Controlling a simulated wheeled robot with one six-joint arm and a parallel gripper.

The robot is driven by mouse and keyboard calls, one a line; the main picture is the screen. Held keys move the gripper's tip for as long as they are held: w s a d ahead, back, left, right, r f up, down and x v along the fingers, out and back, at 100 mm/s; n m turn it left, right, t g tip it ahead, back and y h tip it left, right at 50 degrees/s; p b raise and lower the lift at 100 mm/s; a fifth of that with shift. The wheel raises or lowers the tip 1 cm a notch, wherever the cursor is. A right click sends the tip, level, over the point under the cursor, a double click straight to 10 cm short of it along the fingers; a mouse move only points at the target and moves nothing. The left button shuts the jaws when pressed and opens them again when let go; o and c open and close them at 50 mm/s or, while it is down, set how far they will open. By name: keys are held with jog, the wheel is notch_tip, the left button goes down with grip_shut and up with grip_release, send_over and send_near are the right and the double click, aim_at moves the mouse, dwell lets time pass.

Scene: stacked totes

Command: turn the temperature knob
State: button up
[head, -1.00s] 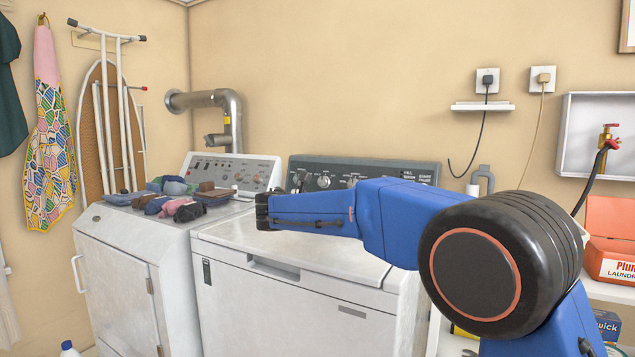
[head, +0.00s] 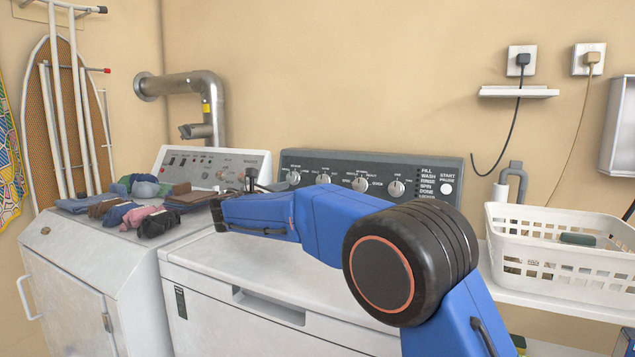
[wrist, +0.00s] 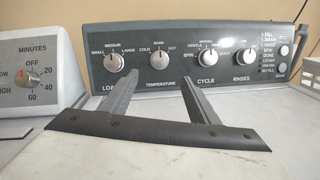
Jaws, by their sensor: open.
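The temperature knob (wrist: 159,61) is a round silver dial on the washer's dark control panel (wrist: 203,75), above the printed word TEMPERATURE, with COLD, WARM and HOT around it. It also shows in the head view (head: 323,180), second from the left in the row. My gripper (wrist: 158,77) is open and empty. In the wrist view its two dark fingers point at the panel, one to each side of the temperature knob and lower than it. A gap seems to remain between the fingertips and the panel; its depth is hard to tell.
The load knob (wrist: 114,62), cycle knob (wrist: 197,58) and rinses knob (wrist: 244,57) sit close by in the same row. A dryer (head: 75,262) with folded clothes (head: 157,222) stands left. A white basket (head: 545,258) is on the right shelf. The washer lid is clear.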

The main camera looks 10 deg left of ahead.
aim_at(320, 181)
jog(key=x, duration=1.5)
jog(key=shift+w+d, duration=0.2)
jog(key=c, duration=1)
jog(key=shift+c, duration=0.2)
jog(key=shift+n, duration=0.4)
jog(key=n+y, duration=0.1)
jog(key=n, duration=0.1)
jog(key=n+t, duration=0.1)
jog(key=n, duration=0.2)
jog(key=shift+n+y, duration=0.3)
jog(key=shift+y, duration=0.1)
jog(key=n+y, duration=0.1)
jog(key=n, duration=0.2)
jog(key=n+y, duration=0.1)
jog(key=n, duration=0.1)
jog(key=shift+f+n, duration=0.1)
jog(key=shift+n, duration=0.3)
jog(key=o, duration=1)
